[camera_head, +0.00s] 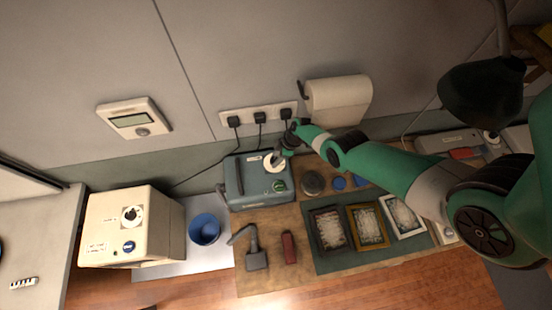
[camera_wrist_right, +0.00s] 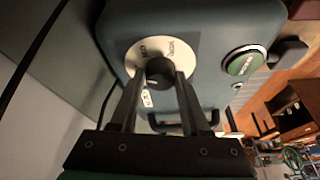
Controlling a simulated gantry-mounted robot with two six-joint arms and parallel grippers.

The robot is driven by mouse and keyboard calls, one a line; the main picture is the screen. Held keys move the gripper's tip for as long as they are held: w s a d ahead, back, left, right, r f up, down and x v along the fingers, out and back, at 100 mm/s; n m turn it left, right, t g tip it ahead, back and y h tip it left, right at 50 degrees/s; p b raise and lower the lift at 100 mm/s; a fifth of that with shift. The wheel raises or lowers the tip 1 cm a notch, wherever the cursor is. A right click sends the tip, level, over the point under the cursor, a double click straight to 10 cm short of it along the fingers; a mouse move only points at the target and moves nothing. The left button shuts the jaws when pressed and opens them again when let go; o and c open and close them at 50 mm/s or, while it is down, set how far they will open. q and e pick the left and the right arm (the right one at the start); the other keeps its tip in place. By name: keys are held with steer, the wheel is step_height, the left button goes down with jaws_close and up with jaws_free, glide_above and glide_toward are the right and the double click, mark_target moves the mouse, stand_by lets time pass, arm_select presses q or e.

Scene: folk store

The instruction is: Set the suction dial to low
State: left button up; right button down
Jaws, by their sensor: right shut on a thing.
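The suction unit is a blue-grey box (camera_head: 236,183) against the wall in the head view; its face (camera_wrist_right: 208,30) fills the top of the right wrist view. Its dial has a dark round knob (camera_wrist_right: 159,72) on a white disc (camera_wrist_right: 176,52), which also shows in the head view (camera_head: 274,165). The disc's lettering is too blurred to read surely, so I cannot tell the setting. My right gripper (camera_head: 282,155) reaches down to the dial. In the wrist view its fingers (camera_wrist_right: 160,78) are shut on the knob, one on each side. My left gripper is out of view.
A green button (camera_head: 279,186) sits beside the dial. Plugs and a socket strip (camera_head: 259,118) are behind the unit. A blue cup (camera_head: 205,229), a cream box (camera_head: 127,226), a grey hand tool (camera_head: 256,258) and several framed panels (camera_head: 368,227) stand around it.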

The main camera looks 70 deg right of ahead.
stand_by(0.3)
steer(key=shift+c, duration=1.9)
jaws_free()
steer(key=shift+r, duration=0.2)
steer(key=s+p, duration=0.1)
steer(key=s+d, duration=0.1)
steer(key=s+r+p, duration=0.1)
steer(key=shift+d+p, duration=0.3)
steer(key=shift+p, duration=0.05)
steer(key=s+d, duration=0.4)
steer(key=s, duration=0.4)
steer(key=shift+d+f+p, duration=0.15)
steer(key=shift+p, duration=0.25)
